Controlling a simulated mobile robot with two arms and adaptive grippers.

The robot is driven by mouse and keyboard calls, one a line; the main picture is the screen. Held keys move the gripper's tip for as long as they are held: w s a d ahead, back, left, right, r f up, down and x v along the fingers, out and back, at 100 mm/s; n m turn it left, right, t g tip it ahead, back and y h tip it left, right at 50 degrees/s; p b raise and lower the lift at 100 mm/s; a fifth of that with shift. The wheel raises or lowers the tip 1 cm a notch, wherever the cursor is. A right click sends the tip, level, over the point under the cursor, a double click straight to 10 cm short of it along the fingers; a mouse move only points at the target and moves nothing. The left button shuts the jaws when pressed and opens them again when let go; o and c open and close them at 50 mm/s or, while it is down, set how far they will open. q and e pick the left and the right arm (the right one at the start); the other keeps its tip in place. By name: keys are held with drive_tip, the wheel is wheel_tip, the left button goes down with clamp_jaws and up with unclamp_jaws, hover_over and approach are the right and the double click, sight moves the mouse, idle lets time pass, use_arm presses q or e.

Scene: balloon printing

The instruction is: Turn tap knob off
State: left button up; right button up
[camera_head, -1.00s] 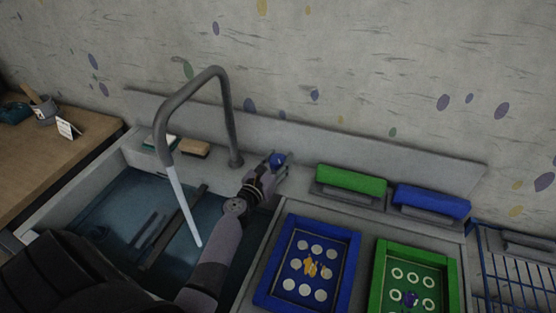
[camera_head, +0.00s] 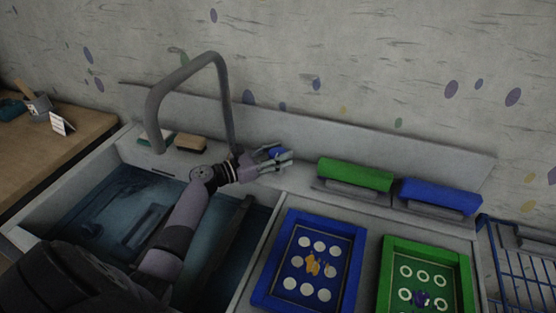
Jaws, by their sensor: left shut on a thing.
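A tall grey tap (camera_head: 219,75) arches over the sink from the back ledge, and no water stream shows below its spout. The blue tap knob (camera_head: 276,152) is on the ledge just right of the tap's base. My left gripper (camera_head: 280,157) reaches over the sink to the knob and is shut on it, its fingers around it and partly hiding it. The sink basin (camera_head: 75,205) is dark blue inside and is partly covered by my left arm. My right gripper is not in view.
A green block (camera_head: 355,174) and a blue block (camera_head: 440,196) with grey bases stand right of the knob. A blue-framed screen (camera_head: 278,250) and a green-framed screen (camera_head: 388,270) lie in front. A blue wire rack (camera_head: 510,262) is at far right. A brown sponge (camera_head: 190,142) sits behind the sink.

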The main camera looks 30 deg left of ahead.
use_arm(q)
drive_tip(key=shift+m+g+h+b, duration=0.4)
drive_tip(key=shift+m+h+b, duration=0.1)
drive_tip(key=shift+h, duration=0.2)
drive_tip(key=o, duration=1.2)
drive_tip(key=v, duration=1.2)
